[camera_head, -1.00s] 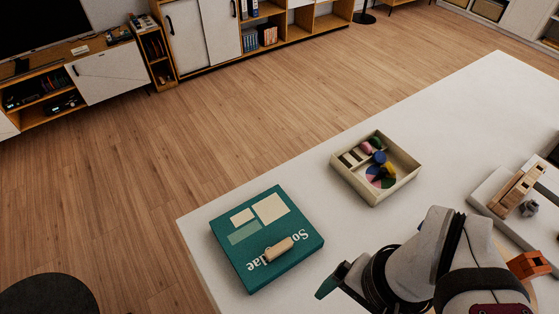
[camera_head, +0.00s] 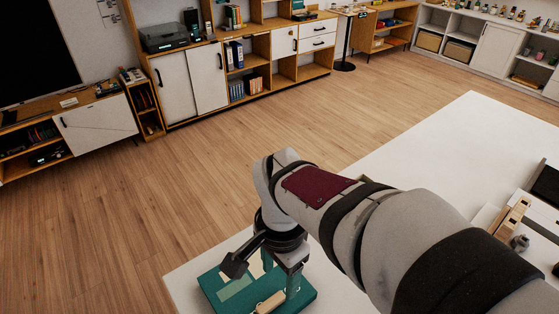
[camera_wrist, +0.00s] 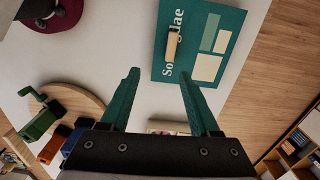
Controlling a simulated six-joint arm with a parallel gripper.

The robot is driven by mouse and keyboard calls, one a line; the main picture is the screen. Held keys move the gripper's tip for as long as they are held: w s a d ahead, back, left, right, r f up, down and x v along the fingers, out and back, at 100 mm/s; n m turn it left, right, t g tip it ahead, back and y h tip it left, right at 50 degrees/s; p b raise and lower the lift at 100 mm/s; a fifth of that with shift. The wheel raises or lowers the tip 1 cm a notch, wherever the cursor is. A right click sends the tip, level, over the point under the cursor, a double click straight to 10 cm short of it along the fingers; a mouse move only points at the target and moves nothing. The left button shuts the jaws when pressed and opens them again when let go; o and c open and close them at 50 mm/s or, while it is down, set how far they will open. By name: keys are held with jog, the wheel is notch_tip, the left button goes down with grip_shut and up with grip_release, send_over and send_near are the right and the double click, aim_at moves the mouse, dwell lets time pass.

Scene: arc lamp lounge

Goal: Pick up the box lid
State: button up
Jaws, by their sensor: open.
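The box lid (camera_head: 240,292) is a flat teal square with pale patches, white lettering and a wooden handle (camera_head: 270,303) on top. It lies on the white table near the left edge, partly cut off by the picture's bottom. My gripper (camera_head: 290,287) hangs above it and hides part of it. In the wrist view the lid (camera_wrist: 190,50) lies beyond the fingertips, with the handle (camera_wrist: 172,42) upright in the picture. The two teal fingers of my gripper (camera_wrist: 160,78) are apart, with nothing between the tips. The handle is not between them.
My arm covers the table's middle in the head view. A pale open box (camera_wrist: 168,128) shows partly between the finger bases in the wrist view. Wooden blocks (camera_head: 510,215) stand at the table's right. The white table's (camera_head: 450,140) far part is clear.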

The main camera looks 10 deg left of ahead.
aim_at(271, 302)
jog(key=f, duration=0.5)
jog(key=w+a+f, duration=0.1)
jog(key=f, duration=0.5)
jog(key=a+f, duration=0.1)
jog(key=f, duration=0.4)
jog(key=shift+w+f, duration=0.4)
grip_shut()
